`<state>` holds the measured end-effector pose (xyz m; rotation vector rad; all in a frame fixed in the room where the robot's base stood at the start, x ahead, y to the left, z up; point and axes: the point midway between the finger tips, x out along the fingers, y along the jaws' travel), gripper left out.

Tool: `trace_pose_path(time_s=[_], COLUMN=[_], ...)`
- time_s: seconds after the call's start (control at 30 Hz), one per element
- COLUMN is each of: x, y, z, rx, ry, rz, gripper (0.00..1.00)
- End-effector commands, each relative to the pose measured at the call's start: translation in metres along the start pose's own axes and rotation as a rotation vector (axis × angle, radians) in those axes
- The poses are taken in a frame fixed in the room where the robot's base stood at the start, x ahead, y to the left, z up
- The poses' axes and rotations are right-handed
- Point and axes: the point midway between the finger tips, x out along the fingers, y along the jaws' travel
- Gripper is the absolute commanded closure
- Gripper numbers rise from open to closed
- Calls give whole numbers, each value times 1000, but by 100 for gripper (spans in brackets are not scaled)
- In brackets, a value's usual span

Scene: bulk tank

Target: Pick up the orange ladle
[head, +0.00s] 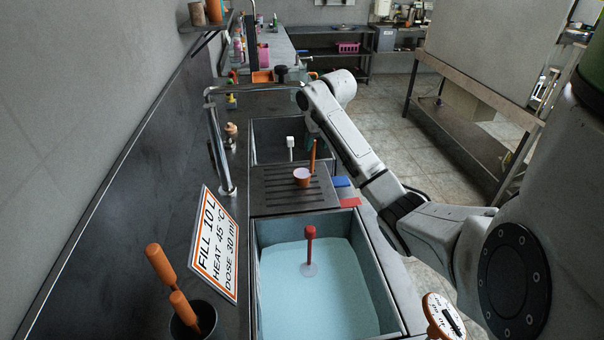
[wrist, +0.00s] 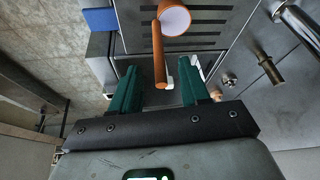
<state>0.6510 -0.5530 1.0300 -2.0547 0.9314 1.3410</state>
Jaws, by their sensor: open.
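The orange ladle (head: 302,178) is on the slotted drainboard between the two basins. Its cup has a pale inside, and its handle (head: 313,155) rises upright. In the wrist view the ladle's cup (wrist: 174,18) is at the top, and its handle (wrist: 158,52) points down the picture between the fingers. My gripper (wrist: 160,75) has two dark green fingers, spread apart and empty, one on each side of the handle's end. I see no contact. In the head view the gripper is mostly hidden behind my arm.
A front basin (head: 320,290) holds pale blue liquid and a red-handled tool (head: 310,240). A tap (head: 222,150), a sign (head: 214,245) and a pot with orange handles (head: 190,322) stand left.

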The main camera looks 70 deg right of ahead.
Motion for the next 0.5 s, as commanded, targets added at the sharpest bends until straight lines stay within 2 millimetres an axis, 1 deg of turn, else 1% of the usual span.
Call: trace_pose_path(time_s=[0.23,0.5], x=[17,54], y=[1,0], z=[0,-1], rx=[0,0], ry=[-2,-1], rz=[2,2], gripper=[55,55])
